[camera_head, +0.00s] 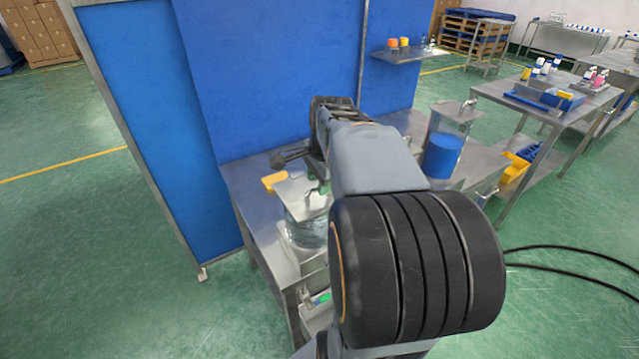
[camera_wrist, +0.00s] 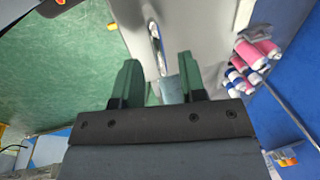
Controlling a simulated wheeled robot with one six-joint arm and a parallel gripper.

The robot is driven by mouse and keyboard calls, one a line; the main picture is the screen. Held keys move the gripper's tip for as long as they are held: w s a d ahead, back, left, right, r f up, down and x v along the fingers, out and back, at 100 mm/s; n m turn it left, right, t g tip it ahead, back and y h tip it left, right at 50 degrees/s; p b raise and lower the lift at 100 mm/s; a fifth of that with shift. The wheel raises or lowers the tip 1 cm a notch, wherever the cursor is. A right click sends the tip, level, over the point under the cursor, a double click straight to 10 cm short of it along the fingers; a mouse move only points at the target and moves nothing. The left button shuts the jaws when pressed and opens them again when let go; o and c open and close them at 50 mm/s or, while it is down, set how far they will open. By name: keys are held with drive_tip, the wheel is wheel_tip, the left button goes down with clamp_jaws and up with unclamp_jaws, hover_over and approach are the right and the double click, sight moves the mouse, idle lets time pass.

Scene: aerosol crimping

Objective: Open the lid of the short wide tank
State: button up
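The short wide tank (camera_head: 304,232) is a clear cylinder on the metal bench, partly hidden by my arm. Its flat square metal lid (camera_head: 292,190) lies across the top and looks closed. A small upright handle (camera_head: 317,203) shows on the lid. My gripper (camera_head: 320,187) is just above the lid near the handle, mostly hidden behind my arm. In the wrist view my gripper (camera_wrist: 159,62) has its two green fingers spread apart. A narrow blue-grey piece (camera_wrist: 172,90) shows between them, with space to the left finger. I cannot tell whether either finger touches it.
A taller clear tank with blue contents (camera_head: 442,155) stands right of my arm. A yellow item (camera_head: 274,181) lies behind the short tank. A blue panel (camera_head: 270,70) closes off the back, with a small shelf (camera_head: 402,55). Pink and white cans (camera_wrist: 258,52) show in the wrist view.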

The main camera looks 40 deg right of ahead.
drive_tip(key=shift+w+f, duration=0.1)
drive_tip(key=shift+f, duration=0.6)
clamp_jaws()
